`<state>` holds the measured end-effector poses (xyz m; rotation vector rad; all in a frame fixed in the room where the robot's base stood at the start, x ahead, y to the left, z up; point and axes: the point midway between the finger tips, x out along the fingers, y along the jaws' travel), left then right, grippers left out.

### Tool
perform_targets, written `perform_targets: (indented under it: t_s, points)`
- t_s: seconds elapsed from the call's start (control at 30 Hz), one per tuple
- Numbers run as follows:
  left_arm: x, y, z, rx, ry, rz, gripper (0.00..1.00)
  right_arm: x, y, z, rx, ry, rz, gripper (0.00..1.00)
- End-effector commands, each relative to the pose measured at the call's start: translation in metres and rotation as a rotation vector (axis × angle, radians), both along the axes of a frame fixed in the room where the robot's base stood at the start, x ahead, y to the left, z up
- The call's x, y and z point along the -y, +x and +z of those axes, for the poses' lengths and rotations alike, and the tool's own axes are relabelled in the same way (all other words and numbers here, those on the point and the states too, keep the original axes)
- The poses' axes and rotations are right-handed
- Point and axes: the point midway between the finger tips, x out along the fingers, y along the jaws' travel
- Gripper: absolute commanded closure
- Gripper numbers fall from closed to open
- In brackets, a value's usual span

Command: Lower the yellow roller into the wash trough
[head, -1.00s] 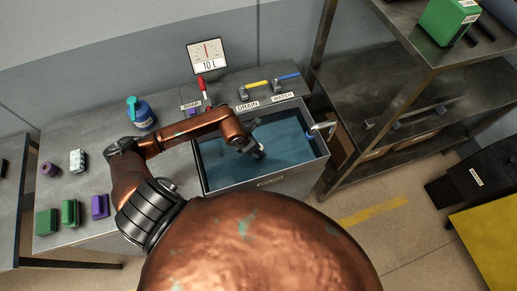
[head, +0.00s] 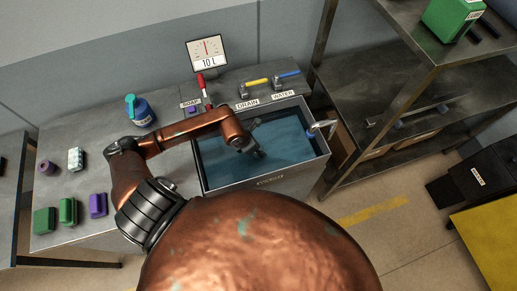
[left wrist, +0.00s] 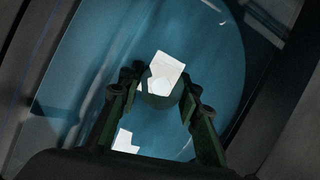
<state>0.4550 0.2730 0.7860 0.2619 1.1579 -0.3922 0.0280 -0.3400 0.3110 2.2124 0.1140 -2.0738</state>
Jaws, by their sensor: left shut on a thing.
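The wash trough (head: 197,160) is a grey basin of blue water set in the counter. My left gripper (head: 257,153) reaches into it, and its tips look to be at or under the water. In the left wrist view the left gripper (left wrist: 160,100) is shut on a dark, rounded thing (left wrist: 160,98) with bright white patches over and beside it. It may be the roller, but no yellow shows on it. Its lower part is hidden, and I cannot tell whether it touches the bottom. My right gripper is not in view.
A blue bottle (head: 143,112) and several small blocks stand on the left counter. A metal shelf (head: 372,105) rises at right.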

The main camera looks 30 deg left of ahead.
Motion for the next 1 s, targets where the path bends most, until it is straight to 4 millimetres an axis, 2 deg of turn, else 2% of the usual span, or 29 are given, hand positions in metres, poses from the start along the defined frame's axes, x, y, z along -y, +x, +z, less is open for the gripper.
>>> perform_targets:
  t_s: [0.33,0.37,0.63,1.0]
  points:
    - [0.0001,0.0001,-0.0019,0.0,0.0,0.0,0.96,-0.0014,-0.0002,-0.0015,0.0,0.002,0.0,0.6]
    - [0.0001,0.0001,-0.0019,0.0,0.0,0.0,0.67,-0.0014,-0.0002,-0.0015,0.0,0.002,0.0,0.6]
    - [0.0001,0.0001,-0.0019,0.0,0.0,0.0,0.49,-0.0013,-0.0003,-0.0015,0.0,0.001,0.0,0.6]
    - [-0.0012,-0.0017,0.0032,0.001,0.001,-0.001,0.48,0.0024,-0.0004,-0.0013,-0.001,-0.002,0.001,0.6]
